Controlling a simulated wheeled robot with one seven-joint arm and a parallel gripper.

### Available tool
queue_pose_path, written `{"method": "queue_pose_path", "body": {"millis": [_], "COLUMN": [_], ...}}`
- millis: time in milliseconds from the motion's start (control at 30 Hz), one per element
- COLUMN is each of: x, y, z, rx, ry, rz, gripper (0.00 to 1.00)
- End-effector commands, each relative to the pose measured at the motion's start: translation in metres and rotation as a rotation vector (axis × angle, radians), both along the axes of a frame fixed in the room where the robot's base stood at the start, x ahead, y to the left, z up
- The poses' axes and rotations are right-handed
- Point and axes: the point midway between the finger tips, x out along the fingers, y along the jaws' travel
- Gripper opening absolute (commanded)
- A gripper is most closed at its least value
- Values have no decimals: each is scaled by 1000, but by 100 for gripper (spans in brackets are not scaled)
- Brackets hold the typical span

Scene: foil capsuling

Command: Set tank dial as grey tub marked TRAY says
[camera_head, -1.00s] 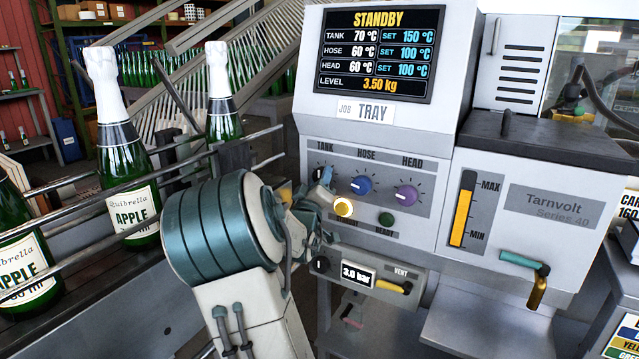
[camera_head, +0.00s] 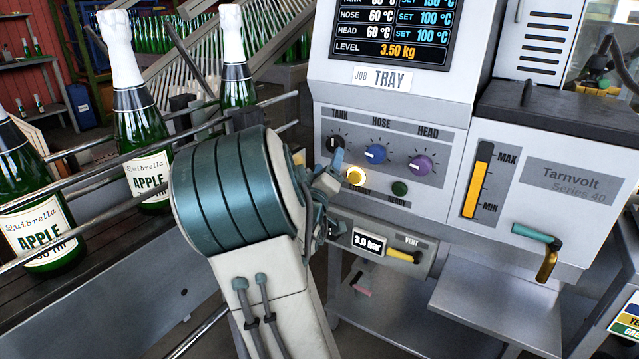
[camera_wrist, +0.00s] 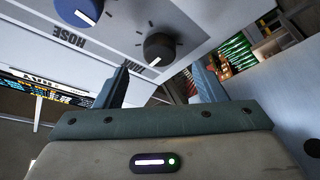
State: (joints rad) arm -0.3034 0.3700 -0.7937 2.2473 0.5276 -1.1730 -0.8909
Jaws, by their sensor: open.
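The tank dial (camera_head: 335,143) is a black knob at the left of the panel's dial row, under the word TANK. In the wrist view the same dial (camera_wrist: 159,48) shows a white pointer mark, just beyond the fingers and between them. My gripper (camera_head: 334,166) is open at the panel, just below the dial; in the wrist view its two fingers (camera_wrist: 160,85) stand apart with nothing between them. I cannot tell whether a finger touches the dial. A card reading JOB TRAY (camera_head: 382,79) is on the machine. No grey tub marked TRAY shows.
The blue hose dial (camera_head: 375,154) and purple head dial (camera_head: 419,164) sit to the right. A lit yellow button (camera_head: 356,175) and green button (camera_head: 400,188) lie below. The screen (camera_head: 392,35) is cut off at the top. Rails with bottles (camera_head: 140,135) stand left.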

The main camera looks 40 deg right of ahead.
Motion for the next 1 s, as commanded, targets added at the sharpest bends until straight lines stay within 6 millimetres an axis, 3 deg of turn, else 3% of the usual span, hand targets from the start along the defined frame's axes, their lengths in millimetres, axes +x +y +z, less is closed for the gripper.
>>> {"method": "queue_pose_path", "body": {"millis": [200, 400, 1000], "x": [-27, -42, -45], "y": [35, 52, 56], "z": [-12, -19, -20], "rx": [3, 2, 1], "ry": [0, 1, 0], "rz": [2, 1, -1], "gripper": [64, 64, 64]}}
